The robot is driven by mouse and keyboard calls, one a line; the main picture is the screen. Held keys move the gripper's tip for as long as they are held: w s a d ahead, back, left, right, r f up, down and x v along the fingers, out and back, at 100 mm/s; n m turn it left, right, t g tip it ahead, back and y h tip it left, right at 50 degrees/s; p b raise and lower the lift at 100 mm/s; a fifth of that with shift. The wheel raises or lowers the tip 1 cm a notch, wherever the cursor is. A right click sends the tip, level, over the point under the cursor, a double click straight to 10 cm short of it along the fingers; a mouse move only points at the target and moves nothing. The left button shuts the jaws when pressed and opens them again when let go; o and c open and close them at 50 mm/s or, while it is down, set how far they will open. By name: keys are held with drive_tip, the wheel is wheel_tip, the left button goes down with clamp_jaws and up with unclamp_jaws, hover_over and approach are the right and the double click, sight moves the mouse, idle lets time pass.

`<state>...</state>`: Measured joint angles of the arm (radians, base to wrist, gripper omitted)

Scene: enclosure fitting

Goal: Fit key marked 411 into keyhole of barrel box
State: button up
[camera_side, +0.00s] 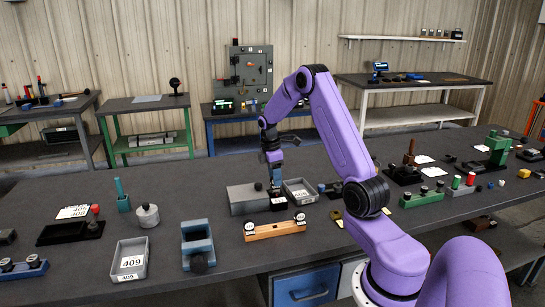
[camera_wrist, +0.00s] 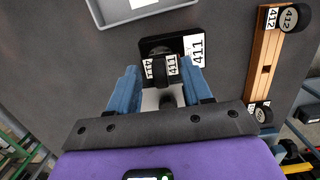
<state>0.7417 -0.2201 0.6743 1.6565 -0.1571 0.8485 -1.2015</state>
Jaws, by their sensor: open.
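The key marked 411 (camera_wrist: 158,70) has a dark head with white 411 tags. It stands at a black holder (camera_wrist: 160,46) with a white 411 label; the holder also shows in the side view (camera_side: 278,204). My gripper (camera_wrist: 161,78) is open, its blue fingers on either side of the key head, with gaps visible. In the side view my gripper (camera_side: 275,187) is low over the holder and hides most of the key. I cannot tell for certain which item is the barrel box; no keyhole is visible.
A grey box (camera_side: 246,199) and a grey tray (camera_side: 300,193) stand close to my gripper. A wooden rack (camera_side: 274,231) with 412 pieces is in front. A blue block (camera_side: 197,240) and a tray labelled 409 (camera_side: 129,262) are at left.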

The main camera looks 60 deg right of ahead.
wheel_tip(320, 180, up, 17)
drive_tip(key=w+a, duration=0.1)
drive_tip(key=shift+w+a+f, duration=0.2)
drive_tip(key=shift+a, duration=0.05)
idle(0.4)
drive_tip(key=s+a+f+n+t, duration=0.1)
drive_tip(key=s+a, duration=0.2)
drive_tip(key=a, duration=1.1)
drive_tip(key=s+a+n, duration=0.1)
drive_tip(key=s+a, duration=0.2)
drive_tip(key=a, duration=1.1)
drive_tip(key=s+a+f, duration=0.2)
drive_tip(key=s+a, duration=0.1)
drive_tip(key=s, duration=0.8)
drive_tip(key=s+a+f+n+y, duration=0.1)
drive_tip(key=s+a+f, duration=0.2)
drive_tip(key=s, duration=0.9)
drive_tip(key=shift+s+a+f+n, duration=0.15)
drive_tip(key=shift+a+n, duration=0.15)
drive_tip(key=shift+a, duration=0.35)
